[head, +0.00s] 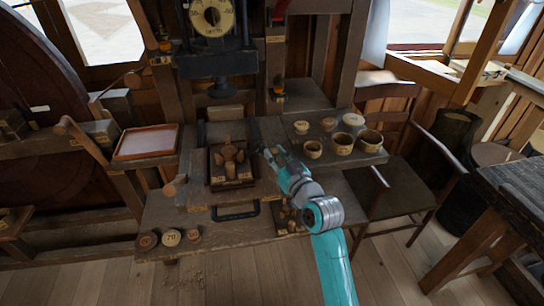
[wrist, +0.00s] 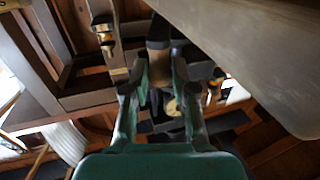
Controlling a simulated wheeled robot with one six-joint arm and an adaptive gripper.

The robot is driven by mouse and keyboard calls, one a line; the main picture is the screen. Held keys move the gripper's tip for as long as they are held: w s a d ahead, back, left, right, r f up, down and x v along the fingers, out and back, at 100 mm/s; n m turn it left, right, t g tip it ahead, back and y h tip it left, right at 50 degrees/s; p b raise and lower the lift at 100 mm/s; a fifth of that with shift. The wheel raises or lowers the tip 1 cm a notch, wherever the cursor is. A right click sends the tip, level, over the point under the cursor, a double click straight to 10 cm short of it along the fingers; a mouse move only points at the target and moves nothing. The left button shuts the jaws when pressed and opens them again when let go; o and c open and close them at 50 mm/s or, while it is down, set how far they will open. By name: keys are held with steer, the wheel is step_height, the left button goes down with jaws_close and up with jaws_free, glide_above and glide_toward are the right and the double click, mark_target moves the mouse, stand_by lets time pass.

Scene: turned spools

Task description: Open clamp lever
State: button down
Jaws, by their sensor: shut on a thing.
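My gripper (head: 268,154) is at the right side of the dark block fixture (head: 232,181), which has several upright wooden jaws on top. In the wrist view, my gripper's two fingers (wrist: 159,66) are closed around a brown, rounded handle with a paler band, which I take to be the clamp lever (wrist: 158,40). Its lower end lies between the fingertips. In the head view the gripper and arm largely hide this handle, so its angle is hard to tell.
Turned wooden cups (head: 343,144) stand on the board to the right. A shallow tray (head: 148,142) is at the left. Round discs (head: 172,237) lie on the lower front shelf. A press with a dial (head: 212,17) stands behind, and a chair (head: 400,190) is at right.

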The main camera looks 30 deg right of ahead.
steer(key=shift+d+n+y, duration=0.7)
steer(key=shift+d+y, duration=0.1)
steer(key=shift+y, duration=0.3)
steer(key=shift+w+d, duration=0.2)
steer(key=shift+d, duration=0.3)
steer(key=shift+w+d+n+y, duration=0.2)
steer(key=shift+d+n+y, duration=0.6)
steer(key=shift+y, duration=0.4)
steer(key=shift+w+d+g+y, duration=0.3)
steer(key=shift+w+d, duration=0.1)
steer(key=shift+d, duration=0.25)
steer(key=shift+w+d+n+g+y, duration=0.3)
steer(key=shift+w+d+n+y, duration=0.15)
steer(key=shift+n+y, duration=0.4)
steer(key=shift+w+d, duration=0.65)
steer(key=shift+w, duration=0.05)
steer(key=c, duration=0.9)
jaws_free()
steer(key=shift+d, duration=0.1)
steer(key=shift+c, duration=0.2)
